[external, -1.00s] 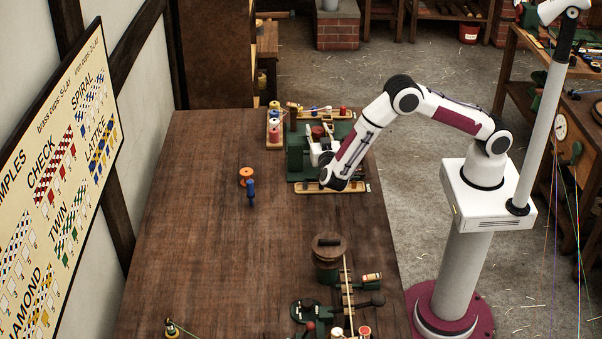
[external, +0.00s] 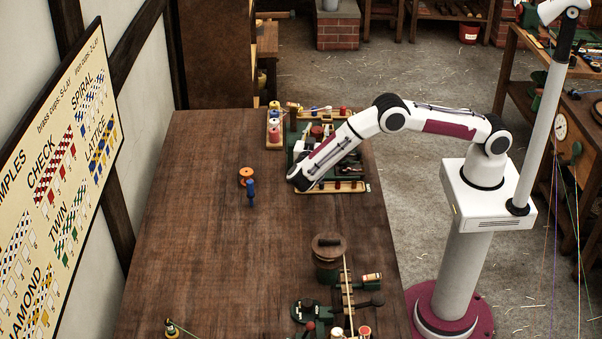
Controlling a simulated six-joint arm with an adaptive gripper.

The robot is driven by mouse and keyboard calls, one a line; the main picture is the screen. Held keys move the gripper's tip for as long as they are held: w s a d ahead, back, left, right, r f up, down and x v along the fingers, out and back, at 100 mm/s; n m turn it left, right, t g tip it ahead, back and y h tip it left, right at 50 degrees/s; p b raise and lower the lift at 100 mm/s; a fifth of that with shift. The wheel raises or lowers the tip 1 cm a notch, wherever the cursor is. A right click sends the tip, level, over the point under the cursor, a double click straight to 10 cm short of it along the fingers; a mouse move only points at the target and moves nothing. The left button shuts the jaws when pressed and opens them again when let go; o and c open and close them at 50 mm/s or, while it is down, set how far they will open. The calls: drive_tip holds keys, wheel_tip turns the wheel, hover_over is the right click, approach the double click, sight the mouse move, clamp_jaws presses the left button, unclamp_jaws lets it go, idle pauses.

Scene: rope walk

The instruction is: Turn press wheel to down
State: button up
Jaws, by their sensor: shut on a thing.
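The dark green press (external: 292,141) stands at the back right of the wooden bench. My gripper (external: 302,146) is at this press, largely covered by my wrist and forearm. It is shut on a part of the press, most likely its wheel. The wheel itself is hidden behind my arm, so its angle cannot be read.
A wooden rack with spools (external: 274,124) stands left of the press, and a wooden tray (external: 352,187) lies in front. An orange spool (external: 246,175) and a blue peg (external: 251,192) stand mid-bench. A round wooden-topped green device (external: 327,244) is nearer. The left bench is clear.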

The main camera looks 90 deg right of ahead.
sight(316, 135)
drive_tip(key=shift+m+g, duration=0.4)
drive_tip(key=shift+g, duration=0.2)
drive_tip(key=o, duration=1.1)
drive_tip(key=shift+o, duration=0.2)
drive_tip(key=shift+a, duration=0.1)
drive_tip(key=shift+v, duration=3.6)
drive_tip(key=shift+r, duration=0.1)
